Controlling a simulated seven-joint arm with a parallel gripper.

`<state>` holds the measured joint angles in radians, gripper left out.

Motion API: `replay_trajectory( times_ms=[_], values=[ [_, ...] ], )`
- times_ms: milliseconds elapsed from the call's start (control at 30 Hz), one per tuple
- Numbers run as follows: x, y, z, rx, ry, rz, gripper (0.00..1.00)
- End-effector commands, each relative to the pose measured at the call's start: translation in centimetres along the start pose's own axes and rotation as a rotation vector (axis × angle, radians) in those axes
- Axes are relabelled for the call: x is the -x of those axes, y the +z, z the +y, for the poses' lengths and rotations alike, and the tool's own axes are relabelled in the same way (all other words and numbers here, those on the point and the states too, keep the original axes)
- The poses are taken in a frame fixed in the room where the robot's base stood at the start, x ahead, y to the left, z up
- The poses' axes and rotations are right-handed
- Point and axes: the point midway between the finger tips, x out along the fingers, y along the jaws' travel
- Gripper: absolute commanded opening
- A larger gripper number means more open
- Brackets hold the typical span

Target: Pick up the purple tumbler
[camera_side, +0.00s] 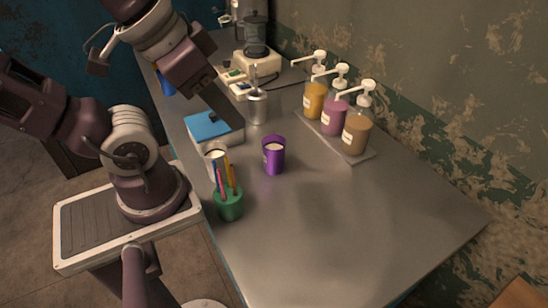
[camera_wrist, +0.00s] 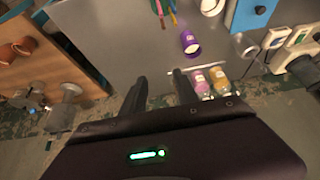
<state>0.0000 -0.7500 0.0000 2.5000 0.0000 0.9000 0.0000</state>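The purple tumbler (camera_side: 274,160) stands upright on the grey metal table, with something pale inside near its rim. It also shows in the wrist view (camera_wrist: 190,44), beyond my fingertips and a little to the right. My gripper (camera_wrist: 160,76) is open, with a clear gap between its two dark fingers and nothing held. In the side view my gripper's dark finger end hangs above the table near the blue box, behind and left of the tumbler, not touching it. The exact fingertip gap is hard to see there.
A green cup of pens (camera_side: 229,205) and a white cup (camera_side: 213,163) stand left of the tumbler. A blue box (camera_side: 208,126) and a metal canister (camera_side: 257,108) are behind. Pump bottles (camera_side: 333,118) stand on a tray at right. The front table (camera_side: 350,225) is clear.

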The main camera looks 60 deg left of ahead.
Motion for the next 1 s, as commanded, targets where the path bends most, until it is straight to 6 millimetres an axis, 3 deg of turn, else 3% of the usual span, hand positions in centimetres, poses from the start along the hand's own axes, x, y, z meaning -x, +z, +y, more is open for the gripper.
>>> replay_trajectory(
  times_ms=[267,467,767,867,967,1000],
  values=[
    [0.0,0.0,0.0,0.000,0.000,0.000,0.36],
    [0.0,0.0,0.0,0.000,0.000,0.000,0.76],
    [0.1,-0.1,0.0,0.000,0.000,0.001,0.77],
    [1.7,-1.1,0.0,0.000,0.000,0.006,0.77],
    [4.7,-2.7,-0.1,-0.012,-0.005,-0.004,0.77],
    [2.6,-1.0,-1.7,-0.134,-0.061,-0.127,0.77]
  ],
)
